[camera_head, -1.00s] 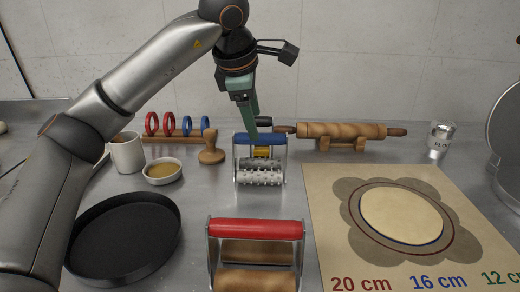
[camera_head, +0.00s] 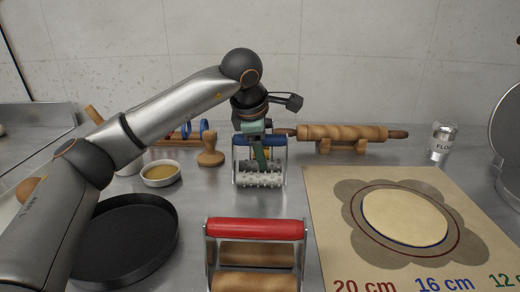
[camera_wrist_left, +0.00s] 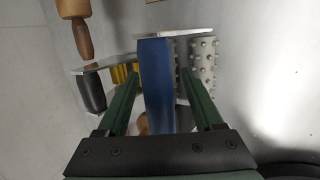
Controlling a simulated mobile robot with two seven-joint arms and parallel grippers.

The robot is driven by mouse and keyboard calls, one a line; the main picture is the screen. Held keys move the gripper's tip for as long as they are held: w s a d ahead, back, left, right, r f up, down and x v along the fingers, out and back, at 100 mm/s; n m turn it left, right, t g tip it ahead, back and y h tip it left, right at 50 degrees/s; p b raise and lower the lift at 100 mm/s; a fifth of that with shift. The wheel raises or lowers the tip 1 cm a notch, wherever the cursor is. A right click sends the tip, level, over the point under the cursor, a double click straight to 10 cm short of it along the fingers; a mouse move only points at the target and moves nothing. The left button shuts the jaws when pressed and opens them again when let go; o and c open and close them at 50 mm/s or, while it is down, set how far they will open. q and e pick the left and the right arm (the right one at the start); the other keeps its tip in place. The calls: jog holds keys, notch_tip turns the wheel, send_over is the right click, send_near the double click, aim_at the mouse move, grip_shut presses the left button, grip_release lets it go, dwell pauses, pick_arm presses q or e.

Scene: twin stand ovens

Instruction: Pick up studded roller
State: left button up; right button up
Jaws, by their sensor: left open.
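The studded roller (camera_head: 246,181) stands on the metal counter, with a white studded drum in a metal frame under a blue handle. In the left wrist view its blue handle (camera_wrist_left: 156,75) runs between my fingers, and its studded drum (camera_wrist_left: 203,62) lies to the right. My left gripper (camera_head: 260,160) points down at the roller and hides part of it. In the wrist view its two green fingers (camera_wrist_left: 158,85) are open, one on each side of the handle, with gaps visible. My right gripper is not in view.
A red-handled roller (camera_head: 255,229) stands in front. A wooden rolling pin (camera_head: 340,132) rests on a stand behind right. A wooden stamp (camera_head: 211,152), a sauce bowl (camera_head: 161,174) and a black pan (camera_head: 125,235) are left. A mat with dough (camera_head: 405,216) lies right.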

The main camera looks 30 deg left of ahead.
pick_arm(q)
jog(key=shift+f, duration=0.25)
jog(key=shift+c, duration=0.3)
grip_shut()
dwell(0.5)
dwell(0.8)
